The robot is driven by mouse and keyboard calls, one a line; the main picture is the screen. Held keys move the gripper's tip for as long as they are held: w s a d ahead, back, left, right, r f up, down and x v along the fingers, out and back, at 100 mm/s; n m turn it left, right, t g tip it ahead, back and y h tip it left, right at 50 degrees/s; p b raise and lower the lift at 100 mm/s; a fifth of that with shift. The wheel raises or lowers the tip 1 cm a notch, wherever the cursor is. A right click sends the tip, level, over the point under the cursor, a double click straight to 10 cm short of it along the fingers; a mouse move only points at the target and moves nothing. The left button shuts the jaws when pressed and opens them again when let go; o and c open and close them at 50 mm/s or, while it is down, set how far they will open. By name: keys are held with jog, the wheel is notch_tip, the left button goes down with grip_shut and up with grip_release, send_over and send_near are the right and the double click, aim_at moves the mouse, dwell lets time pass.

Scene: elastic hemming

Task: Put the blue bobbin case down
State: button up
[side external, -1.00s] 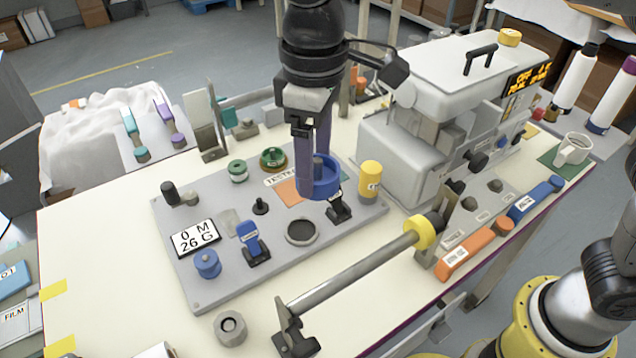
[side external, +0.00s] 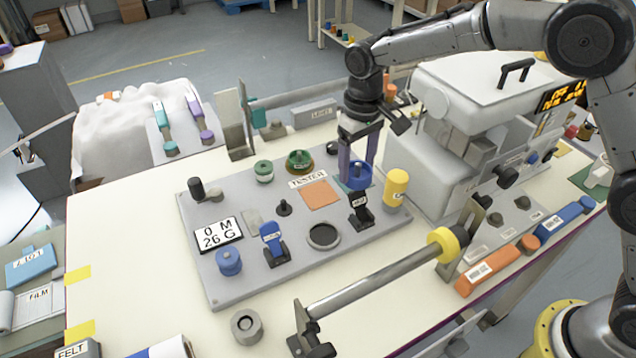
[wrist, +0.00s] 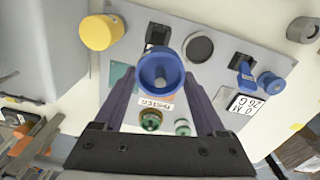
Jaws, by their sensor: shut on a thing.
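My gripper (side external: 357,172) is shut on the blue bobbin case (side external: 359,179), a round cup with a grey post inside. In the wrist view the blue bobbin case (wrist: 160,72) sits between my purple fingertips, its open side toward the camera. It is over the back right of the grey tester board (side external: 215,290); whether it touches the board is hard to tell. A teal patch (wrist: 122,77) lies partly behind it, beside an orange patch (side external: 321,194). The black upright stand (side external: 361,208) is just in front of it.
A yellow cylinder (side external: 396,187) stands close on the right, with the white machine (side external: 435,165) beyond. Green spools (side external: 299,160) stand at the board's back. A blue clip stand (side external: 272,241), blue knob (side external: 229,261) and dark round recess (side external: 323,236) are toward the front.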

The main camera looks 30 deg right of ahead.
jog(key=w+a+f, duration=0.1)
jog(key=w+f, duration=0.1)
jog(key=w, duration=0.1)
jog(key=w+a+f, duration=0.1)
jog(key=w+f, duration=0.2)
jog(key=w+a+f, duration=0.1)
jog(key=w+f, duration=0.1)
jog(key=w, duration=0.1)
jog(key=shift+w+a+f, duration=0.1)
jog(key=shift+f, duration=0.05)
jog(key=shift+w+a+f, duration=0.1)
jog(key=shift+w+f, duration=0.3)
jog(key=shift+f, duration=1.7)
jog(key=shift+f, duration=0.1)
jog(key=o, duration=1.5)
